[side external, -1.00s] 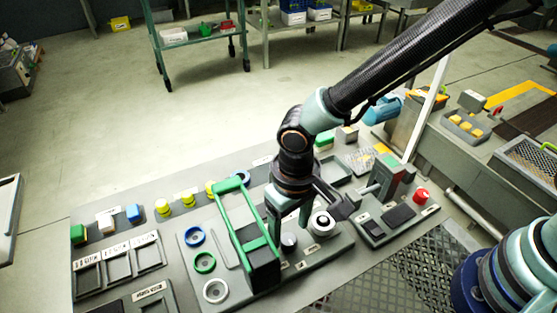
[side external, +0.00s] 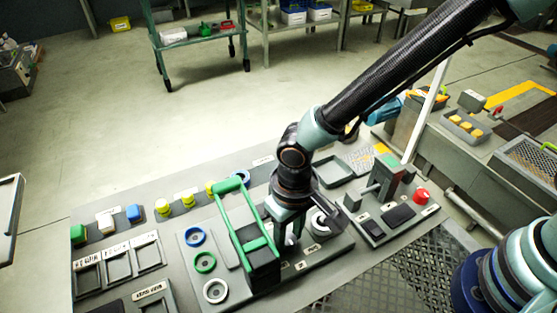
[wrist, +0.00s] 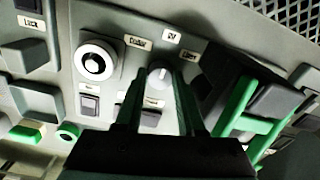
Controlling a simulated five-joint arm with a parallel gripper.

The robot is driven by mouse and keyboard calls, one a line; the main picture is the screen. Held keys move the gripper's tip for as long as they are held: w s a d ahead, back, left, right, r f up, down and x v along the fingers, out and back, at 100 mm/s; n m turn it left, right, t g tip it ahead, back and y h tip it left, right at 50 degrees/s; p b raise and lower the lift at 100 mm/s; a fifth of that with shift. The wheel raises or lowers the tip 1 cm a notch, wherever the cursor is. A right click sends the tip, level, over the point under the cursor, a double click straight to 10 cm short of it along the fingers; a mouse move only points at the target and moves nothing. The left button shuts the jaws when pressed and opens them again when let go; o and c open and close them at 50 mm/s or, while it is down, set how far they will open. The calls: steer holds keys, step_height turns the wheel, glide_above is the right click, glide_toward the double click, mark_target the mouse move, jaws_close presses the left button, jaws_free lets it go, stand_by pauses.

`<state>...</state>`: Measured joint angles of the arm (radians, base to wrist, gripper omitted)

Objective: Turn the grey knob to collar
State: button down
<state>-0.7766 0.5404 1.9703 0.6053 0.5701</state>
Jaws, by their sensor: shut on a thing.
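The grey knob (wrist: 158,76) sits on the panel between the two fingers of my gripper (wrist: 160,92) in the wrist view. Small labels, one reading like "Collar" (wrist: 135,42) and one like "Off" (wrist: 171,37), stand around its far side. My gripper is shut on the knob, with a finger on either side. In the side view my gripper (side external: 290,236) is down at the panel, and the knob is mostly hidden by the fingers. I cannot tell which label the knob points to.
A white ring with a dark centre (wrist: 96,64) is beside the knob. A green-handled press frame (side external: 236,210) stands close on the left in the side view. A red knob (side external: 421,195) and a lever box (side external: 388,180) are at the right.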

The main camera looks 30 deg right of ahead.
steer(key=shift+d+n, duration=0.1)
steer(key=shift+n, duration=0.2)
steer(key=n, duration=0.5)
steer(key=shift+w+n, duration=0.1)
steer(key=shift+n, duration=0.2)
steer(key=n, duration=0.5)
steer(key=shift+n, duration=0.4)
steer(key=c, duration=0.5)
jaws_free()
